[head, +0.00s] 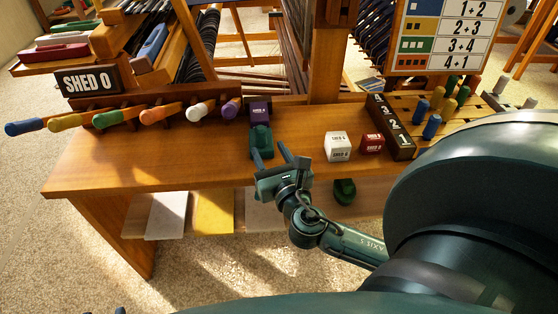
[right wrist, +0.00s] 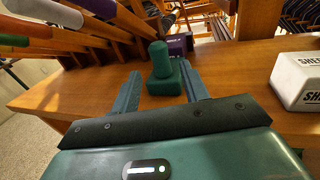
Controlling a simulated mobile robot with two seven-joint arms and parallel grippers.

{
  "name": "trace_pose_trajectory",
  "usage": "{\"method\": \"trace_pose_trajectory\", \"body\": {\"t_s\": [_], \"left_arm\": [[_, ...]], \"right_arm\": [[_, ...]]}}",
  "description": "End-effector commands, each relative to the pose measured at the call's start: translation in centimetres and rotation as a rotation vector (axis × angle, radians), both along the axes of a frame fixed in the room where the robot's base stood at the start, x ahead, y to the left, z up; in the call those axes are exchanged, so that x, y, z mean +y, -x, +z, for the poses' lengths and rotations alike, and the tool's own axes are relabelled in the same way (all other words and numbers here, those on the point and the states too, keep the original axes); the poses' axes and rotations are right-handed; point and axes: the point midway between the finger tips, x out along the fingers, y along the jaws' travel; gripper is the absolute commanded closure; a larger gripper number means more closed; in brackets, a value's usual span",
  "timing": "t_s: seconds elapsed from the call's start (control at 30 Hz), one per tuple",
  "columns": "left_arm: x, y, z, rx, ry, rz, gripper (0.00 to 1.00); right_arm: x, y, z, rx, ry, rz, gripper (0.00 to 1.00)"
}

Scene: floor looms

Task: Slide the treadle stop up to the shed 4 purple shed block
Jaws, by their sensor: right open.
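The treadle stop, a dark green block with a rounded knob (head: 262,142), stands upright on the wooden bench; it also shows in the right wrist view (right wrist: 163,76). The purple shed block (head: 260,113) with a small dark label sits just behind it; part of it shows in the right wrist view (right wrist: 177,46). My right gripper (head: 271,156) is open, close in front of the stop. In the right wrist view its fingers (right wrist: 160,88) lie either side of the stop, with gaps. Small dark tips at the head view's bottom left may be my left gripper (head: 98,311).
Coloured handles (head: 109,118) line the bench's left side beside the SHED 0 sign (head: 88,80). A white block (head: 338,146), a red block (head: 372,143) and a dark numbered strip (head: 391,127) stand to the right. A loom post (head: 326,60) rises behind.

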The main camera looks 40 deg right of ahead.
Motion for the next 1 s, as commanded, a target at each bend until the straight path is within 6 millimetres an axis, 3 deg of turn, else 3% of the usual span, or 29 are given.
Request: {"method": "trace_pose_trajectory", "body": {"t_s": [0.1, 0.33, 1.0], "left_arm": [[0.1, 0.1, 0.2, 0.012, 0.004, 0.004, 0.64], [0.1, 0.2, 0.1, 0.028, 0.007, 0.008, 0.64], [0.0, 0.3, 0.0, 0.03, 0.002, 0.001, 0.64]], "right_arm": [[0.7, 2.5, -0.1, 0.005, -0.002, -0.001, 0.55], [1.6, 5.3, 0.0, 0.002, -0.002, 0.0, 0.55], [1.7, 5.7, 0.3, -0.001, -0.001, -0.001, 0.55]]}}
